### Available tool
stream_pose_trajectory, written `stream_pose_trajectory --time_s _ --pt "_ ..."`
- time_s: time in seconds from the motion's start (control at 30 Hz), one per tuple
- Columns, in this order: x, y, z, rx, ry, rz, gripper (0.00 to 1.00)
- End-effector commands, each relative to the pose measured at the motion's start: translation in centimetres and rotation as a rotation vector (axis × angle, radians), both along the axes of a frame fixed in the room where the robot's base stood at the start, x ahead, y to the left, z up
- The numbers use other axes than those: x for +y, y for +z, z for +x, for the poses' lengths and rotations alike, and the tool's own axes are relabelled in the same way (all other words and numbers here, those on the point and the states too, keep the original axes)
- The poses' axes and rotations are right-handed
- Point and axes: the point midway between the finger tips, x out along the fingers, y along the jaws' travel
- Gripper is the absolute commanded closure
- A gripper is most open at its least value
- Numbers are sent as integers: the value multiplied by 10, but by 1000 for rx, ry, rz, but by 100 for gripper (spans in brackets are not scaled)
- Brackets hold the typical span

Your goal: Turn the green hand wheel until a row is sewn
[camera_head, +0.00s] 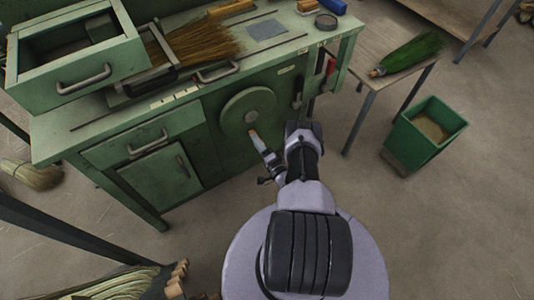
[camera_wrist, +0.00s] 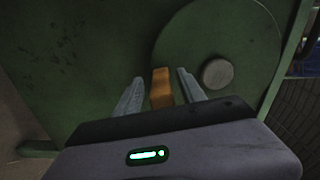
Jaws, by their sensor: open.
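The green hand wheel (camera_head: 240,103) is a round disc on the front of the green bench, with a grey hub at its centre. It fills the upper right of the wrist view (camera_wrist: 235,35). Its short wooden handle (camera_head: 253,135) points outward near the lower rim. In the wrist view the handle (camera_wrist: 161,88) stands between the two fingers of my gripper (camera_wrist: 160,76). The fingers are open, with a visible gap on each side of the handle. A straw broom head (camera_head: 205,42) lies in a clamp on the bench top; its stitching is too small to tell.
An open drawer-like green box (camera_head: 75,65) sits on the bench's left. A side table (camera_head: 375,72) holds a green broom head (camera_head: 412,52). A green bin (camera_head: 425,135) stands on the floor at right.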

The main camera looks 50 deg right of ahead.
Motion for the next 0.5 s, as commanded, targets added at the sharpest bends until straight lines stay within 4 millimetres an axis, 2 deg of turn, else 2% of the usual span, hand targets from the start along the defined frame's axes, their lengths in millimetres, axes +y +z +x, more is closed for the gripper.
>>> stream_pose_trajectory --time_s 0.03,0.3,0.5 --pt "3 6 -12 1 -4 4 53" --pt "23 6 -88 1 -8 3 53" --pt "36 0 -132 1 -5 1 53"
